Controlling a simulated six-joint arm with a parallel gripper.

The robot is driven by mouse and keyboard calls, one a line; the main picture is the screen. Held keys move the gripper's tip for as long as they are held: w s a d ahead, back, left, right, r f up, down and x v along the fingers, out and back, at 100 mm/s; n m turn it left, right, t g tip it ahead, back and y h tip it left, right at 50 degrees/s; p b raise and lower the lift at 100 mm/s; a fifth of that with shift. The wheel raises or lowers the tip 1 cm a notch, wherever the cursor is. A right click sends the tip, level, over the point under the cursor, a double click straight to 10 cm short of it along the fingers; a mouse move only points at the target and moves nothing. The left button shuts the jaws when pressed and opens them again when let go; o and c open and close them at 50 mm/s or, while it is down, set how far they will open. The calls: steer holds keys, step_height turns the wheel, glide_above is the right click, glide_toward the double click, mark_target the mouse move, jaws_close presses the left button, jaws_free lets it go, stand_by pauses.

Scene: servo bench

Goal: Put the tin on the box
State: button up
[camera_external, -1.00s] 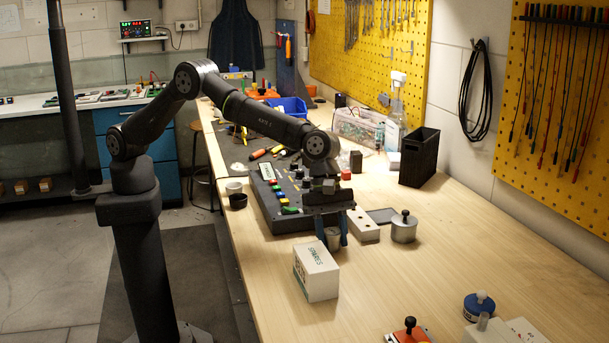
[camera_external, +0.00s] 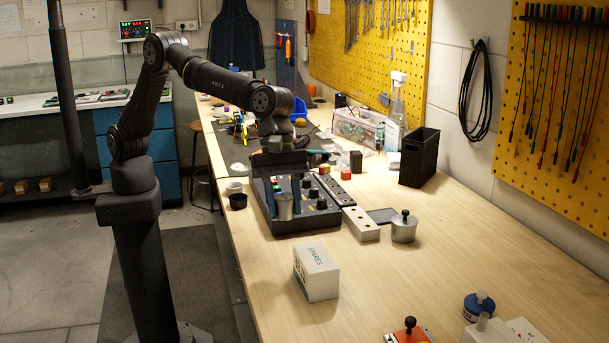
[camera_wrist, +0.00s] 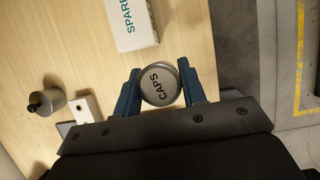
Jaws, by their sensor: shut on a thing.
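The tin is a round grey can with CAPS on its lid. In the wrist view the tin (camera_wrist: 160,86) sits between the two blue fingers of my gripper (camera_wrist: 162,92), which is shut on it.
The control panel (camera_external: 303,224) with several knobs overlaps the tin in view. A pale block with holes (camera_external: 361,225) and a grey lidded pot (camera_external: 403,229) stand to the right. Bench around the box is clear.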

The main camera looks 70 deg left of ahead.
steer(key=s+d+r+n, duration=0.2)
steer(key=s+d+r, duration=0.5)
steer(key=s, duration=0.1)
steer(key=t, duration=0.1)
glide_above(315, 252)
steer(key=a, duration=0.2)
steer(key=f, duration=0.6)
steer(key=shift+s+d+f, duration=0.15)
steer(key=shift+s+f, duration=0.1)
steer(key=shift+f, duration=2.15)
steer(key=shift+f, duration=0.1)
steer(key=o, duration=0.6)
steer(key=shift+f, duration=0.1)
steer(key=o, duration=0.4)
